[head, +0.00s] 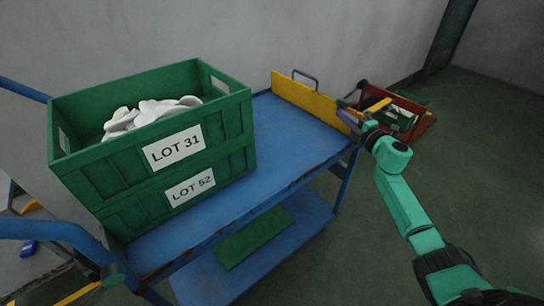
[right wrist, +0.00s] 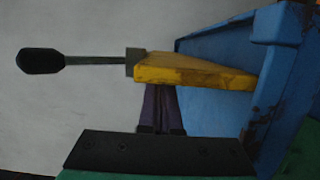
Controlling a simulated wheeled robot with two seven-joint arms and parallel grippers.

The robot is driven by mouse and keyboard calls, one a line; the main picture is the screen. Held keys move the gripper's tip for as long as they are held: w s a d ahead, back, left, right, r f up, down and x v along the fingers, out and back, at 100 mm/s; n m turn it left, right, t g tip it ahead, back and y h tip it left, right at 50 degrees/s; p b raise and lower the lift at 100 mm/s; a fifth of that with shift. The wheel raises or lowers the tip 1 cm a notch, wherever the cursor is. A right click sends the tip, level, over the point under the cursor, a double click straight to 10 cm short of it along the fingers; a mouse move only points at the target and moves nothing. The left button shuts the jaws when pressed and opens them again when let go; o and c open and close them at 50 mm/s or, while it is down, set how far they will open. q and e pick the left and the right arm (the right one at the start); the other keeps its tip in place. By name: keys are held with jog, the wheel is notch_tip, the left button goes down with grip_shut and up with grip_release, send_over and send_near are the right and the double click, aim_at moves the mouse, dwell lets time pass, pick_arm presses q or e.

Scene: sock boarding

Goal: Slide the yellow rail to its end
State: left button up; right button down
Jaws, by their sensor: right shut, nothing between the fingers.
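The yellow rail (head: 305,97) stands along the far right edge of the blue cart's top, with a grey handle (head: 305,76) behind it. In the right wrist view the yellow rail (right wrist: 195,72) ends at a grey metal piece with a rod and black knob (right wrist: 40,62). My right gripper (head: 349,101) is at the rail's right end. Its purple fingers (right wrist: 162,108) are together and empty, their tips close to the rail's lower edge. I cannot tell whether they touch it. My left gripper is not in view.
Two stacked green crates, LOT 31 (head: 115,165) and LOT 52 (head: 130,208), stand on the blue cart (head: 280,140); the upper holds white items (head: 150,113). The cart top right of them is clear. A red stand (head: 425,120) with a green bin stands on the floor beyond.

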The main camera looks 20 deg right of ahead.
jog(key=shift+w+d, duration=0.3)
jog(key=shift+d, duration=0.4)
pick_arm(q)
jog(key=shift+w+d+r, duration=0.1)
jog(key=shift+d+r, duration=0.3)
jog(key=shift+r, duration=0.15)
pick_arm(e)
jog(key=shift+d+r, duration=0.1)
jog(key=shift+r, duration=0.05)
